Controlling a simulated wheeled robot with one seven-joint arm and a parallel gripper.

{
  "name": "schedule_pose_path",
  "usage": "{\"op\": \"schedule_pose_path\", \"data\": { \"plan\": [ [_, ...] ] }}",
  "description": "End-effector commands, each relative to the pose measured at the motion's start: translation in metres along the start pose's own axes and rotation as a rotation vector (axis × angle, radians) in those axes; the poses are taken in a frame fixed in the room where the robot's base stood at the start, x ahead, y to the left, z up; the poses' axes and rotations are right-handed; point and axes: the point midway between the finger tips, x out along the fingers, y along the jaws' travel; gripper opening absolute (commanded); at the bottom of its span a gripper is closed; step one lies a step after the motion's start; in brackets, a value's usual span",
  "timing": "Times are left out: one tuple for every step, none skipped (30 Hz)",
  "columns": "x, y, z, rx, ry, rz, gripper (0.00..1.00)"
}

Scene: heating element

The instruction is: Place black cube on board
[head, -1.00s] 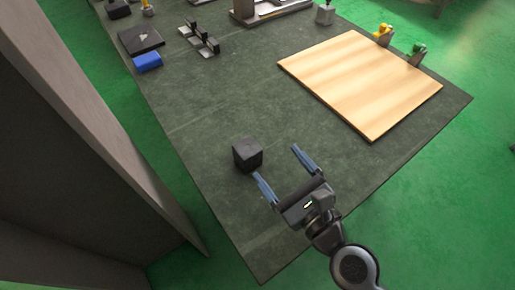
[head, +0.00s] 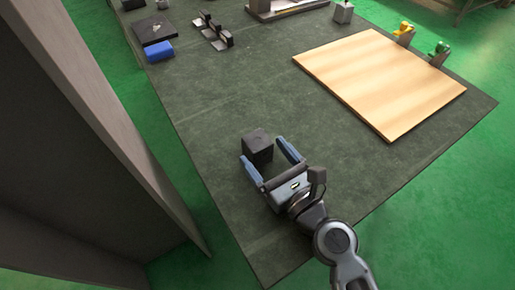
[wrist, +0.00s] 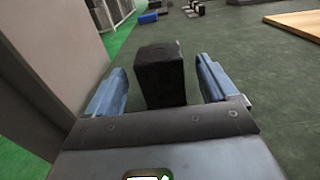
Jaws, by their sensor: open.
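The black cube (head: 257,147) stands on the dark table near its left front part. It also shows in the wrist view (wrist: 160,74), ahead of and between the blue fingers. My gripper (head: 267,154) is open, low over the table, with its fingertips on either side of the cube's near part. The light wooden board (head: 380,80) lies flat on the table at the right and is empty.
A blue block (head: 159,51), a black flat box (head: 152,31) and a dark metal bracket (head: 212,34) sit at the far left. A yellow clamp (head: 404,32) and a green clamp (head: 439,52) stand behind the board. A grey panel (head: 120,120) rises left of the table. The table between cube and board is clear.

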Motion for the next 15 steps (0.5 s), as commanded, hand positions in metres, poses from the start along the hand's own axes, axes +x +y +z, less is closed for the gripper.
{"op": "schedule_pose_path", "data": {
  "plan": [
    [0.004, 0.0, 0.001, 0.0, -0.001, 0.0, 0.86],
    [0.007, 0.0, 0.002, -0.001, -0.001, 0.0, 0.86],
    [0.013, 0.0, 0.002, -0.001, -0.002, 0.001, 0.86],
    [0.017, 0.0, 0.002, -0.001, -0.002, 0.001, 0.86],
    [0.022, 0.0, 0.002, -0.002, -0.002, 0.002, 0.86],
    [0.029, 0.001, 0.002, -0.002, -0.002, 0.002, 0.86],
    [0.034, 0.001, 0.002, -0.002, -0.001, 0.002, 0.86],
    [0.038, 0.0, 0.002, -0.002, -0.002, 0.002, 0.86],
    [0.044, 0.0, 0.001, -0.002, -0.001, 0.001, 0.86],
    [0.047, 0.0, 0.001, -0.002, -0.001, 0.0, 0.86],
    [0.05, 0.0, 0.001, -0.002, -0.001, 0.0, 0.86],
    [0.053, 0.0, 0.001, -0.002, -0.001, 0.0, 0.86],
    [0.055, 0.0, 0.001, -0.002, 0.0, 0.0, 0.86],
    [0.056, 0.0, 0.001, -0.002, 0.0, 0.0, 0.86],
    [0.057, 0.0, 0.001, -0.002, 0.0, 0.0, 0.86]
  ]
}}
